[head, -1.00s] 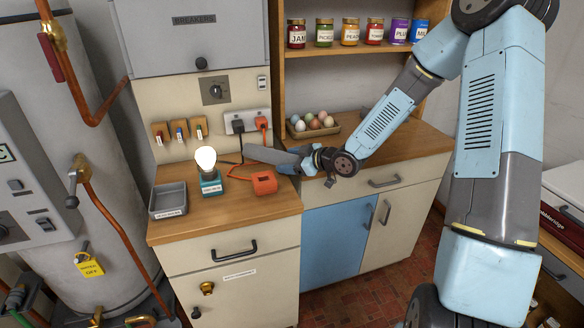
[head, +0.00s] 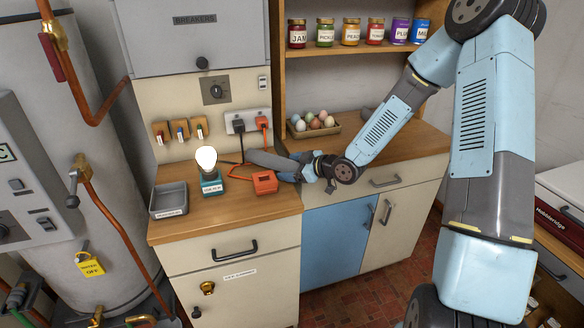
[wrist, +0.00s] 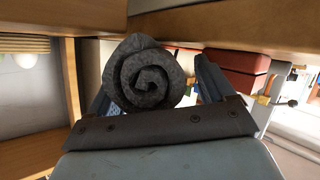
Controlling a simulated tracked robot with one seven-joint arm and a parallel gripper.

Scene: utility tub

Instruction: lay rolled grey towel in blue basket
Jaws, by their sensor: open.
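The rolled grey towel (wrist: 150,75) shows end-on in the wrist view, its spiral facing the camera. It lies between the two fingers of my open gripper (wrist: 153,88), nearer the left one; I cannot tell whether they touch it. In the head view my gripper (head: 312,167) is at the right end of the small counter, by the corner where it meets the longer one. A long grey shape (head: 268,159), which looks like the towel, extends left from it over the counter. I see no blue basket in either view.
An orange device (head: 264,182) with a cable, a lit bulb (head: 206,158) on a teal base and a grey tray (head: 169,199) stand on the small counter (head: 235,210). An egg tray (head: 315,131) sits behind my gripper. A blue cupboard door (head: 338,236) is below.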

